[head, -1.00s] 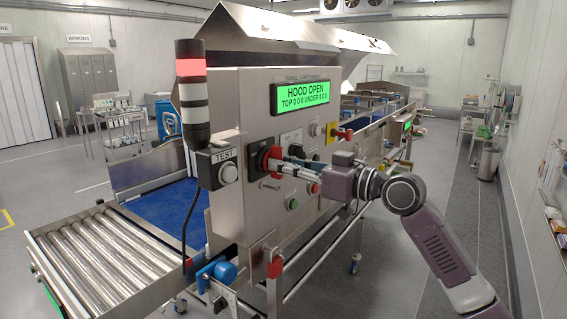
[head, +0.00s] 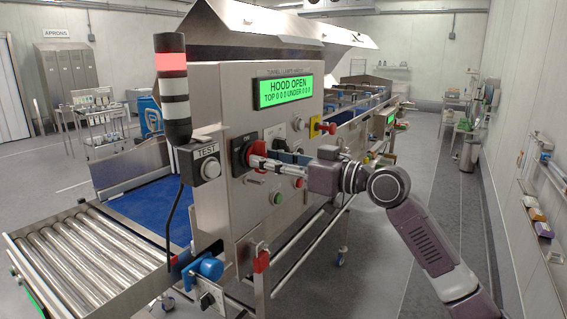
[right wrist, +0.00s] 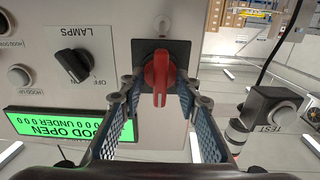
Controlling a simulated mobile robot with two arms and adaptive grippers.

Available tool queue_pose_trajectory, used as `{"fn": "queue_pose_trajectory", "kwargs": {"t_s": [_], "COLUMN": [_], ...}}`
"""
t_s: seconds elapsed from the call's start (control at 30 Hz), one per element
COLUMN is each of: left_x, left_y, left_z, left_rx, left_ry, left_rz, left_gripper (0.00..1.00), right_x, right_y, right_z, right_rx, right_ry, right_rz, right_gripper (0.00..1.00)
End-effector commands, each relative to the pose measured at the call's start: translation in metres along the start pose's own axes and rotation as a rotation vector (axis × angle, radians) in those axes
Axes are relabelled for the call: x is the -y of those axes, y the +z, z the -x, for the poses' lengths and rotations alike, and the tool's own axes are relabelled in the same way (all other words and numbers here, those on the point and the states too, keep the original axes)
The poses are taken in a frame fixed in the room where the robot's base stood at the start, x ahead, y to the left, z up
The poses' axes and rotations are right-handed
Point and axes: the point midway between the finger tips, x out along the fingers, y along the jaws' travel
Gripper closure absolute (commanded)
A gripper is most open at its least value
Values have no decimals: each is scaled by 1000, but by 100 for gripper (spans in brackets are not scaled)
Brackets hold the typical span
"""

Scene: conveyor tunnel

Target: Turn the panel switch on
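The panel switch is a red rotary handle (head: 247,151) on a black plate (head: 237,160), on the front of the steel control panel (head: 225,105). In the right wrist view, which shows the panel upside down, the red handle (right wrist: 159,76) stands about upright in the picture. My right gripper (head: 258,161) is at the switch. In the right wrist view its two fingers (right wrist: 158,92) are open, one on each side of the handle, with a gap on both sides. In the head view the fingers partly cover the switch. My left gripper is not in view.
A black LAMPS knob (right wrist: 74,63) sits beside the switch. The green display (head: 284,91) reads HOOD OPEN. A TEST button box (head: 204,162) and a light tower (head: 173,90) with a red band stand left of the panel. A roller conveyor (head: 95,260) is at front left.

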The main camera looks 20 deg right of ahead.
Motion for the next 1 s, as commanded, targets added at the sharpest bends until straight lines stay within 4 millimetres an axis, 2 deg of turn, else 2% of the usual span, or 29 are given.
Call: {"fn": "queue_pose_trajectory", "kwargs": {"t_s": [0.17,0.3,0.5,0.7,1.0], "left_x": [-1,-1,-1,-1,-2], "left_y": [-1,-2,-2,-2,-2], "left_z": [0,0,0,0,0], "left_rx": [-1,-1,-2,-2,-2], "left_ry": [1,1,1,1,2], "left_rz": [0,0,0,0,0], "left_gripper": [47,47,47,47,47], "right_x": [0,0,0,0,0], "right_y": [2,2,2,1,0], "right_z": [30,62,95,112,115], "right_rx": [5,6,4,3,1], "right_ry": [2,2,1,0,-1], "right_rz": [3,1,-2,0,0], "right_gripper": [70,70,70,70,70]}}
